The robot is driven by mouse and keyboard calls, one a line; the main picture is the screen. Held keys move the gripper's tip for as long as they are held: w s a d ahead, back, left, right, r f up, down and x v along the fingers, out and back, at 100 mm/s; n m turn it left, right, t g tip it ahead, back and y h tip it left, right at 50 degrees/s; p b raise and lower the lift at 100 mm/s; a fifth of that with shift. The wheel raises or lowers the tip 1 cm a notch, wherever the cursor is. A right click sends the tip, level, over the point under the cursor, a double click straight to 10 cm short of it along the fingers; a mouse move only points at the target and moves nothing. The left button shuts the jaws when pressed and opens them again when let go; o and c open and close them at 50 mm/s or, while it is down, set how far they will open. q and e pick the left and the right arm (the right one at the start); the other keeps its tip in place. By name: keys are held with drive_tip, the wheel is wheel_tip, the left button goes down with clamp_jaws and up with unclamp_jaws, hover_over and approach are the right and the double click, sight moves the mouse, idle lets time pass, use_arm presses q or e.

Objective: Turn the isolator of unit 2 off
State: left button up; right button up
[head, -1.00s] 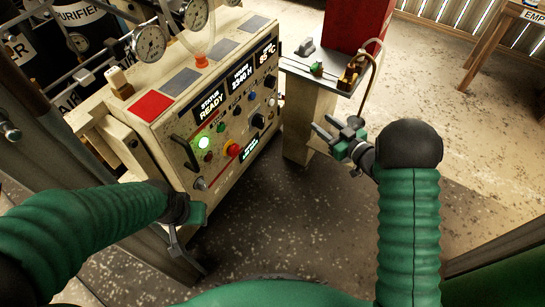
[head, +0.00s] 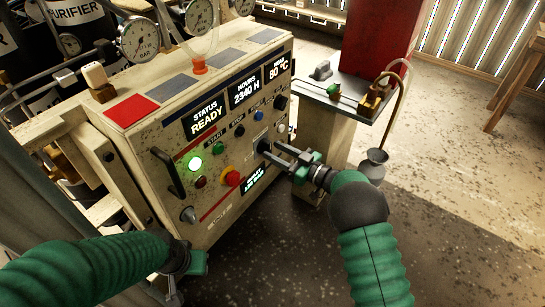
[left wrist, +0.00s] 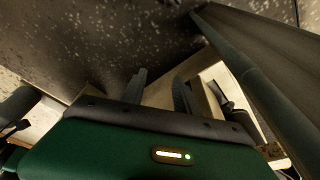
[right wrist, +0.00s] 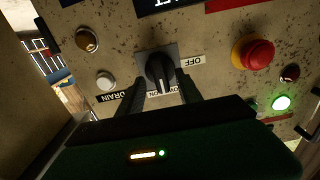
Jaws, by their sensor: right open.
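A black rotary knob (head: 263,146) sits on the right part of the compressor's control panel (head: 215,200). In the right wrist view the knob (right wrist: 160,70) has a grey square plate, an OFF label and a partly hidden ON label; its white mark points down the picture, toward ON. No unit number is readable on it. My right gripper (head: 277,156) is open, its fingertips at the knob's near side, one to each side in the right wrist view; contact cannot be told. My left gripper (left wrist: 160,88) is open and empty, low in front of the cabinet.
A grey side table (head: 335,98) stands right of the cabinet. Floor in front is clear.

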drive_tip(key=shift+x, duration=0.95)
clamp_jaws()
